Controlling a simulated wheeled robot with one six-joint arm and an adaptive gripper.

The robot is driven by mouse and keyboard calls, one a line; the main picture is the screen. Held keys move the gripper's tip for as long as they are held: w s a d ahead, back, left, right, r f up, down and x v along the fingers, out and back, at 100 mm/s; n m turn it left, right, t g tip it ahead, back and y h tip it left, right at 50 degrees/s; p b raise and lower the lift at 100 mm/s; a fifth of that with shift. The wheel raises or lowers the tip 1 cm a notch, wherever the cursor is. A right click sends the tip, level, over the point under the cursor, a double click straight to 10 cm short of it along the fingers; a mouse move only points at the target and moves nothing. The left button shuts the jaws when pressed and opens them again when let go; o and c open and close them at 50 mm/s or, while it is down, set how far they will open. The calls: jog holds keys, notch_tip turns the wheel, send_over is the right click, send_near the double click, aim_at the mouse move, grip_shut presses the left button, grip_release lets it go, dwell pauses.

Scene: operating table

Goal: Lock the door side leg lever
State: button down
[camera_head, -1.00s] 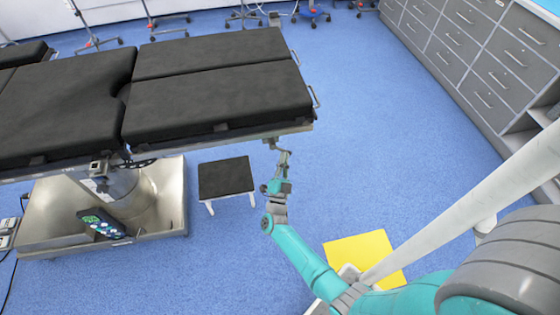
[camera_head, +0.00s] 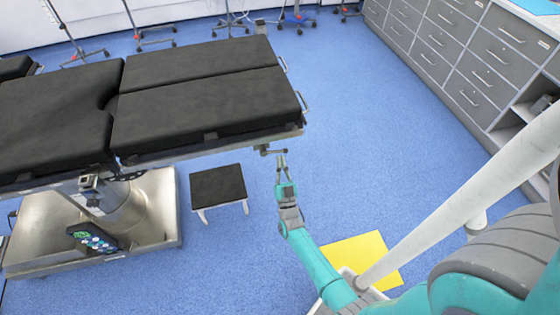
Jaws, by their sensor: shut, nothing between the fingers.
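The operating table (camera_head: 122,158) has black pads and a metal frame, with two leg sections at its right end. A small metal lever (camera_head: 273,152) sticks out under the right end of the near leg section. My gripper (camera_head: 282,160) is just below and beside this lever, with its fingers pointing up towards the table. It is shut and holds nothing. In this view I cannot tell whether the fingertips touch the lever.
A black step stool (camera_head: 218,184) stands on the floor left of my arm. A yellow mat (camera_head: 362,258) lies below my arm. Grey drawer cabinets (camera_head: 460,60) line the right wall. Wheeled stands (camera_head: 232,20) are at the back. Blue floor right of the table is clear.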

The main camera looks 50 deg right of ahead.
jog(key=v, duration=1.3)
jog(key=shift+a, duration=0.3)
jog(key=s+a+r+n+y, duration=0.3)
jog(key=s+a+y, duration=0.2)
jog(key=s+a, duration=0.25)
jog(key=s+a+r+n+y, duration=0.3)
jog(key=s+a+y, duration=0.3)
jog(key=s, duration=0.2)
jog(key=s+a+r+n+g+y, duration=0.1)
jog(key=s+a+r+g+y, duration=0.1)
jog(key=s+r, duration=0.3)
jog(key=s+a+r+n+g+y, duration=0.2)
jog(key=s+a+r, duration=0.2)
jog(key=r, duration=0.7)
jog(key=shift+s+r+y, duration=0.15)
jog(key=shift+s+y, duration=0.15)
jog(key=shift+s, duration=0.5)
